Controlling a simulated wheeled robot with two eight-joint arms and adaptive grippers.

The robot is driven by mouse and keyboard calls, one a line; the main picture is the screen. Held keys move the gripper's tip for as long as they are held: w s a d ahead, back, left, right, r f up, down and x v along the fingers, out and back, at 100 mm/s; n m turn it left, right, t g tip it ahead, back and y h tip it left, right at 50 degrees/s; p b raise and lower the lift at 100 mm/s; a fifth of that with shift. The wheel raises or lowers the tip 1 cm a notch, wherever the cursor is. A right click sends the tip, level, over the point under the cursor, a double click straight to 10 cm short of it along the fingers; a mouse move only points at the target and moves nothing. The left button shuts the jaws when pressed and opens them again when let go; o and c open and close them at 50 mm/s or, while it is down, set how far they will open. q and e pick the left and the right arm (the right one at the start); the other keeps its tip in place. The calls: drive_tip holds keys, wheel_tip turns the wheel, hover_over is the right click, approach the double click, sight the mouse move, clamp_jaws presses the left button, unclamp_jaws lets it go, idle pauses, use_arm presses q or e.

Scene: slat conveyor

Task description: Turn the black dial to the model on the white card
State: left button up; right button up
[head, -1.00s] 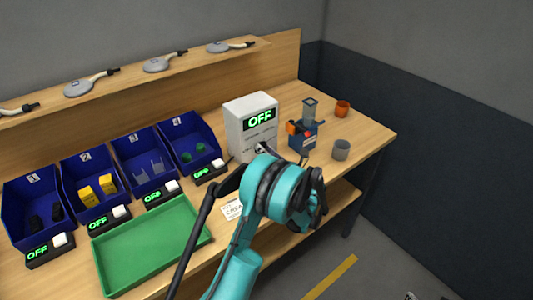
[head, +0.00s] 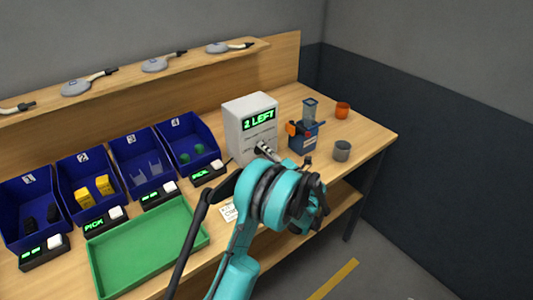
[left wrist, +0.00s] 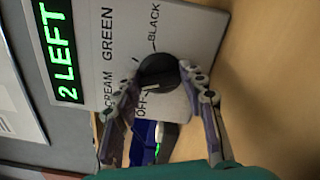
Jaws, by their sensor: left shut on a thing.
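The black dial (left wrist: 158,72) sits on the front of a white box (head: 236,125). In the left wrist view, the words CREAM, GREEN, BLACK and OFF stand around it. My left gripper (left wrist: 161,80) is shut on the dial, one finger on each side; in the head view its tips (head: 266,150) meet the box front. I cannot clearly tell which word the dial points to. The box screen (head: 259,119) reads "2 LEFT" in green. The white card (head: 229,212) lies on the bench below the box, partly behind my arm, its writing hardly readable. My right gripper is not in view.
Several blue bins (head: 187,140) stand left of the box, with small displays in front; the one at bin 2 (head: 97,222) reads PICK. A green tray (head: 150,245) lies before them. A blue device (head: 304,136), a grey cup (head: 342,151) and an orange cup (head: 343,110) stand right.

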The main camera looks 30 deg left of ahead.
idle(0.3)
use_arm(q)
drive_tip(key=o, duration=1.1)
drive_tip(key=v, duration=1.2)
drive_tip(key=shift+w, duration=0.1)
